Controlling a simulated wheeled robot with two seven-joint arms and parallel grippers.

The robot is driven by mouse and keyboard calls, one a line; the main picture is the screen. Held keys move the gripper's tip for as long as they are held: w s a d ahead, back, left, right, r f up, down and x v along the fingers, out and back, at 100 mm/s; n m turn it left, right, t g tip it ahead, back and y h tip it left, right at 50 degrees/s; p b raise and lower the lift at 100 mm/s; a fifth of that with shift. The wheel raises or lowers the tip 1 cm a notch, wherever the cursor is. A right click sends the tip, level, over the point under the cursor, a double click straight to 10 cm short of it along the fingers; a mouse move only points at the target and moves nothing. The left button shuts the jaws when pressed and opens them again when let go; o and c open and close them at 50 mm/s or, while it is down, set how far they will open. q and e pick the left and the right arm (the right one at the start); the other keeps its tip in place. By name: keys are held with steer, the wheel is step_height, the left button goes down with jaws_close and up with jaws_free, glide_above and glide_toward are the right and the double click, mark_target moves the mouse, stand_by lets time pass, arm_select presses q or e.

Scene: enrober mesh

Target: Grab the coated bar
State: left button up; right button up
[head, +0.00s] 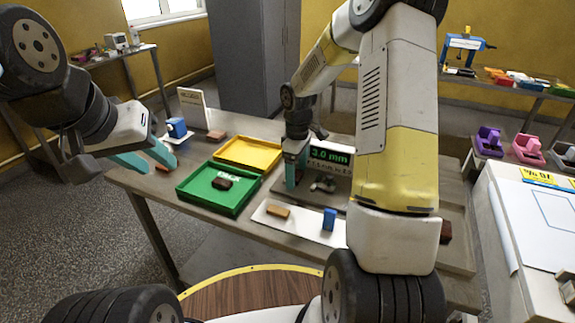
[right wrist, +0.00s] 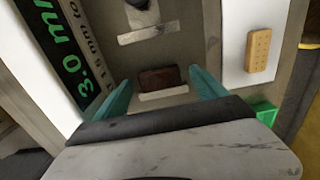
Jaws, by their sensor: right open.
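A dark brown coated bar (right wrist: 160,78) lies on the grey bed of the gauge station in the right wrist view, beside a pale metal strip. My right gripper (right wrist: 160,88) is open, with one teal finger to each side of the bar; I cannot tell whether they touch it. In the head view my right gripper (head: 297,166) points down at the station beside the "3.0 mm" display (head: 330,156), and this bar is not clearly visible there. Another dark bar (head: 222,183) lies in the green tray (head: 205,200). My left gripper (head: 150,160) is open and empty at the table's left side.
A yellow tray (head: 250,152) stands behind the green one. A white mat (head: 300,228) at the front holds a tan bar (head: 278,211) and a blue block (head: 329,219). A blue item (head: 177,127) and a sign card (head: 194,108) stand at back left.

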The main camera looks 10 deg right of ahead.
steer(key=c, duration=1.1)
